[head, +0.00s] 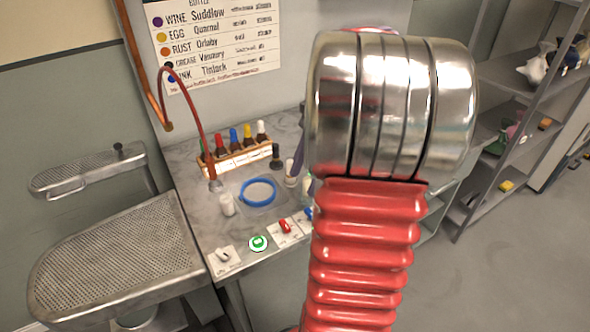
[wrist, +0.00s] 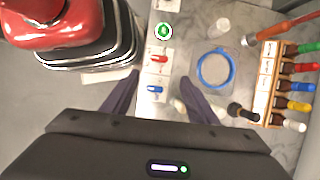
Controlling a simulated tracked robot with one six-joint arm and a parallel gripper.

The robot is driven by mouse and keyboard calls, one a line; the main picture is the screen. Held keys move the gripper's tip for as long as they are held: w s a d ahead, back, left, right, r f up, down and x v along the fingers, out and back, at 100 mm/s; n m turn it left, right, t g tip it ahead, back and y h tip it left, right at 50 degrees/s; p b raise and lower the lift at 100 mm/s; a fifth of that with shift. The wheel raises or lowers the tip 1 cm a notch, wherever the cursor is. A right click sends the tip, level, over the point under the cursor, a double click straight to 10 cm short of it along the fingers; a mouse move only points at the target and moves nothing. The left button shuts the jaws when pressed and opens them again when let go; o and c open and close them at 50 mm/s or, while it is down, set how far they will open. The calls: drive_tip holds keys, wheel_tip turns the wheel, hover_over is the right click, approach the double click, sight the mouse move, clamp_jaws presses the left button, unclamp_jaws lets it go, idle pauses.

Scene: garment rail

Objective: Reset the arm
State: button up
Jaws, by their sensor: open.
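My gripper (wrist: 158,95) shows in the wrist view with its two dark fingers apart. Nothing is held between them; the worktop and a blue switch (wrist: 155,89) show in the gap below. In the head view my red ribbed arm with its metal rings fills the middle and hides most of the gripper. The arm stands raised in front of the grey marbled worktop (head: 200,222).
On the worktop are a blue ring (head: 257,192), a wooden rack (head: 240,158) of colour-topped bottles, a green button (head: 258,243) and a red switch (head: 285,226). Perforated metal boards (head: 115,255) stand left, shelves (head: 515,70) right. Floor (head: 500,270) at right is clear.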

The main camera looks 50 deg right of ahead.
idle(0.4)
drive_tip(key=s+a+r+n+t+h, duration=0.1)
drive_tip(key=a+r+n+t+h, duration=0.1)
drive_tip(key=a+n, duration=0.8)
drive_tip(key=s+a+r+n+t+h, duration=0.1)
drive_tip(key=a+r+n+t+h, duration=0.1)
drive_tip(key=a+n, duration=0.9)
drive_tip(key=a, duration=0.9)
drive_tip(key=shift+s, duration=0.4)
drive_tip(key=shift+r, duration=0.1)
